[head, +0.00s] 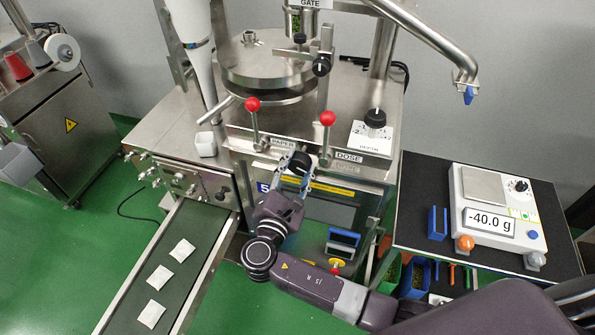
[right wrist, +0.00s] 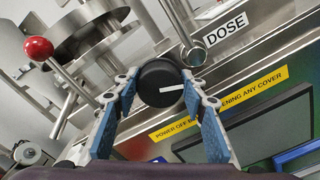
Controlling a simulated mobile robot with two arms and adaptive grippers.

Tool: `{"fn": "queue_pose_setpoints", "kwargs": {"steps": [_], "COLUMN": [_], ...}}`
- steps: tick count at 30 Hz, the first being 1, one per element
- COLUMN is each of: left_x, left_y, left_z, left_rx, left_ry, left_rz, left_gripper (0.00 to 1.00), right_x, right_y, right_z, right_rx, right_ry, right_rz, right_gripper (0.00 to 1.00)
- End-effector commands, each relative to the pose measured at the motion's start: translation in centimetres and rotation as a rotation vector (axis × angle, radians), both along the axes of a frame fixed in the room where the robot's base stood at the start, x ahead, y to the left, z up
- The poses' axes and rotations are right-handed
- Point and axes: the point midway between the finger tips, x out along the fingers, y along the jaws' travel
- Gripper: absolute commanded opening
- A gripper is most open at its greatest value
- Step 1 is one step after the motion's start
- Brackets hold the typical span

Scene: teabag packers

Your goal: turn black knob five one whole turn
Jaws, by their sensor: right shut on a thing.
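The black knob (head: 299,161) sits on the front of the steel machine, below the PAPER label. In the right wrist view the knob (right wrist: 157,80) shows a white pointer line running nearly level to the right. My right gripper (head: 296,168) is shut on this knob, with one blue-padded finger on each side of it. A blue plate with a 5 (head: 263,187) is on the panel just left of the gripper. The lower front panel is partly hidden by my right arm. My left gripper is not in view.
Two red-balled levers (head: 253,104) (head: 327,118) rise close above the knob. Another black knob (head: 375,117) stands on the DEPTH plate. A conveyor (head: 190,250) with teabags lies left; a scale (head: 497,215) reading -40.0 g stands on the right table.

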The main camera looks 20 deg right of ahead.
Motion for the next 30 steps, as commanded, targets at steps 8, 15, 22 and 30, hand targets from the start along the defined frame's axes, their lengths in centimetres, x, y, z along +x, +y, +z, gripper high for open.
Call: {"fn": "queue_pose_setpoints", "kwargs": {"steps": [8, 15, 22, 30], "left_x": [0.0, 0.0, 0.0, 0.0], "left_y": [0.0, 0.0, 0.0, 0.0], "left_z": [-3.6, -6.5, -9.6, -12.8], "left_rx": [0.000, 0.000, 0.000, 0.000], "left_ry": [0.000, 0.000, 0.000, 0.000], "left_rz": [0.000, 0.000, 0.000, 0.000], "left_gripper": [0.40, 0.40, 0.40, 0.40], "right_x": [-0.1, -0.2, -0.2, -0.2], "right_y": [0.0, -0.1, -0.1, -0.2], "right_z": [-0.8, -1.0, -1.2, -1.2], "right_rx": [0.221, 0.411, 0.590, 0.784], "right_ry": [-0.148, -0.275, -0.396, -0.526], "right_rz": [0.000, -0.002, -0.002, -0.003], "right_gripper": [0.15, 0.15, 0.15, 0.15]}}
